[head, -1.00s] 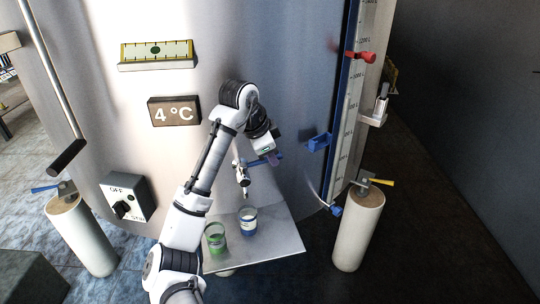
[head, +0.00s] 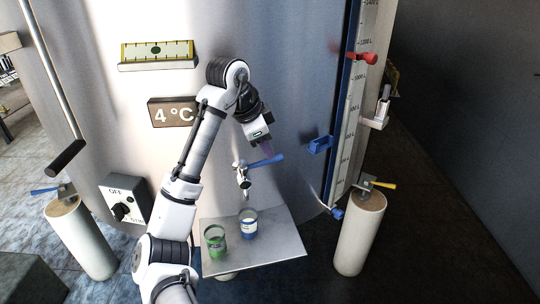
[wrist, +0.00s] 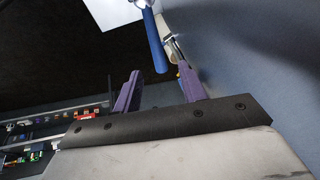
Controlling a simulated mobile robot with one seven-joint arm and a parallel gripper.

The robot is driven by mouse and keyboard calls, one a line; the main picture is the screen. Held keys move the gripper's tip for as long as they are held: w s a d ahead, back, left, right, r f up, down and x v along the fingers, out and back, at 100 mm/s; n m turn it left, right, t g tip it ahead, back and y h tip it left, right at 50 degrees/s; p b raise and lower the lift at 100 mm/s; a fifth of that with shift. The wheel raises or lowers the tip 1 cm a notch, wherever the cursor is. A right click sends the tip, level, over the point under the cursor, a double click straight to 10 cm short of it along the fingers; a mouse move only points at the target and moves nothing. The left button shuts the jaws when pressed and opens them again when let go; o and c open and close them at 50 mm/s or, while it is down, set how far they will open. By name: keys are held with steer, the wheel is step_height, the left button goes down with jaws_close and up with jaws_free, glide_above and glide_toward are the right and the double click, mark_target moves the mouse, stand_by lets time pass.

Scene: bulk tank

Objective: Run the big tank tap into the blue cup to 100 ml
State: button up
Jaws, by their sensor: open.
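The big tank tap (head: 241,176) sticks out low on the steel tank, with a blue lever (head: 268,160) pointing right. My gripper (head: 267,150) is open and empty just above the lever's outer end. In the wrist view the purple fingers (wrist: 160,78) are apart, with the blue lever's end (wrist: 153,45) showing between them; contact cannot be told.
The metal shelf (head: 275,248) is bare right of the cups. A level gauge (head: 350,120) with a red marker (head: 362,57) and blue fittings (head: 320,145) stands to the right. A switch box (head: 124,203) is at left. White tank legs (head: 360,235) flank the shelf.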

steer(key=v, duration=0.8)
steer(key=shift+r+b, duration=0.15)
steer(key=shift+b, duration=0.2)
steer(key=shift+a, duration=0.1)
